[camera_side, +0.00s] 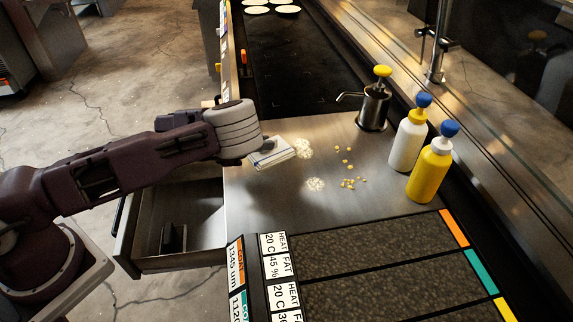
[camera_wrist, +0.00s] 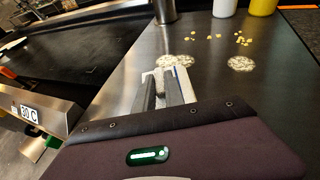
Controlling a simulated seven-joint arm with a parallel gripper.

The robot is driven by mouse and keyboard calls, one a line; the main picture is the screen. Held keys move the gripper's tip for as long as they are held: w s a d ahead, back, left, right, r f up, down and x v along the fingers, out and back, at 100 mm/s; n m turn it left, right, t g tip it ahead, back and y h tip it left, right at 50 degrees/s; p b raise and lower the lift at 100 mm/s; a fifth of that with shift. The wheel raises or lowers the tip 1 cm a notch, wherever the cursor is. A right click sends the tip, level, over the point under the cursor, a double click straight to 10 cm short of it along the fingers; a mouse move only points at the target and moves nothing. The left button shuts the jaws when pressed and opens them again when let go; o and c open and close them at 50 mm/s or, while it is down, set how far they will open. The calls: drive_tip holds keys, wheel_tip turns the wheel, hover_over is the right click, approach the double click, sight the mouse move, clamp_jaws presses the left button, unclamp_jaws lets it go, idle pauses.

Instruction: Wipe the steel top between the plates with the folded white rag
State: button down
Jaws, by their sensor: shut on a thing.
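The folded white rag (camera_side: 271,153) with a dark stripe is at the left part of the steel top (camera_side: 262,203). My gripper (camera_side: 254,150) is shut on the rag. In the wrist view the fingers (camera_wrist: 163,90) close on the rag (camera_wrist: 183,84), partly hiding it. I cannot tell whether the rag touches the steel. Two pale crumbly patches lie on the steel: one (camera_side: 304,149) just right of the rag, one (camera_side: 316,184) nearer the front. Yellow bits (camera_side: 350,183) are scattered to their right. The same patches show in the wrist view (camera_wrist: 177,61) (camera_wrist: 241,64).
A steel pump pot (camera_side: 373,107), a white bottle (camera_side: 406,142) and a yellow bottle (camera_side: 430,172) stand along the right edge. A dark plate (camera_side: 300,75) lies behind and a speckled plate (camera_side: 385,262) in front. An open drawer (camera_side: 180,262) juts out at left.

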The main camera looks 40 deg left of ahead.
sight(264, 163)
drive_tip(key=shift+w+a+f, duration=0.15)
drive_tip(key=shift+w+a, duration=0.25)
drive_tip(key=shift+a, duration=0.05)
drive_tip(key=shift+s+d, duration=1.8)
drive_tip(key=shift+s, duration=0.05)
drive_tip(key=shift+s+d+r, duration=0.15)
drive_tip(key=shift+s+d, duration=0.7)
drive_tip(key=shift+d, duration=0.05)
drive_tip(key=shift+s+d+r, duration=0.1)
drive_tip(key=shift+s+d, duration=0.75)
drive_tip(key=shift+d, duration=0.05)
drive_tip(key=shift+s+d+f, duration=0.15)
drive_tip(key=shift+s+d, duration=0.35)
